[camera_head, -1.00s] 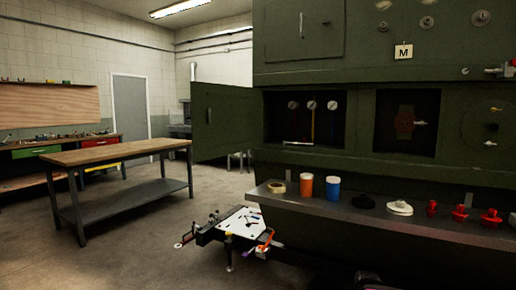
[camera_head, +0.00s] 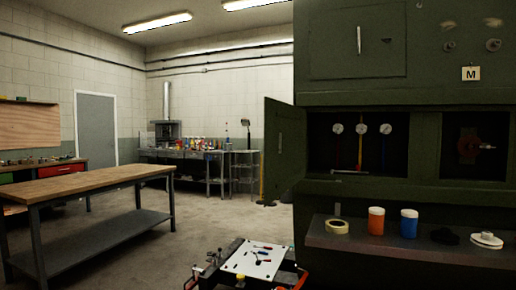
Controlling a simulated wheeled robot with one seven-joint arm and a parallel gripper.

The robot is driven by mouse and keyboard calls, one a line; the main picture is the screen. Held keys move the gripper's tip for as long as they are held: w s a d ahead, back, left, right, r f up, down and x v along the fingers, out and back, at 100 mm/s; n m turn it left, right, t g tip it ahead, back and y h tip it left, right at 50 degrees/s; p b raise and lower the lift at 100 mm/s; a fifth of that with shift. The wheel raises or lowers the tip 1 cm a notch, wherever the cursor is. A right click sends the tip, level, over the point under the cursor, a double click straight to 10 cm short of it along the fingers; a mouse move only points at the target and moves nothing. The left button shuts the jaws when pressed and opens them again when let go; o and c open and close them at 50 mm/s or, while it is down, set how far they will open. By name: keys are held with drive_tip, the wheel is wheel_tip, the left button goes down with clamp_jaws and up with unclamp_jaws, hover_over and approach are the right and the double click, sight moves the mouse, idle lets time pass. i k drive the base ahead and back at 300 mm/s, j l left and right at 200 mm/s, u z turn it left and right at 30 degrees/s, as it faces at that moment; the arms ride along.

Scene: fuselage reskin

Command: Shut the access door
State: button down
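The access door (camera_head: 284,150) is a dark green panel hinged at the left side of a recessed compartment in the green fuselage wall. It stands open, swung out to the left, and shows as a narrow slanted panel. The open compartment (camera_head: 357,160) holds several round gauges above coloured tubes. Dark shapes near the door's lower edge are too dim to make out. I cannot make out my gripper in the head view.
A grey shelf (camera_head: 330,242) below the opening holds a tape roll, an orange jar (camera_head: 376,222) and a blue jar (camera_head: 409,224). A low cart (camera_head: 248,262) with tools stands below the door. A wooden-topped workbench (camera_head: 95,181) is at left, with open floor between.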

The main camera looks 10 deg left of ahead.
sight(282, 171)
drive_tip(key=i+j+z, duration=0.1)
drive_tip(key=j+z, duration=0.15)
drive_tip(key=j, duration=1.5)
drive_tip(key=i, duration=0.3)
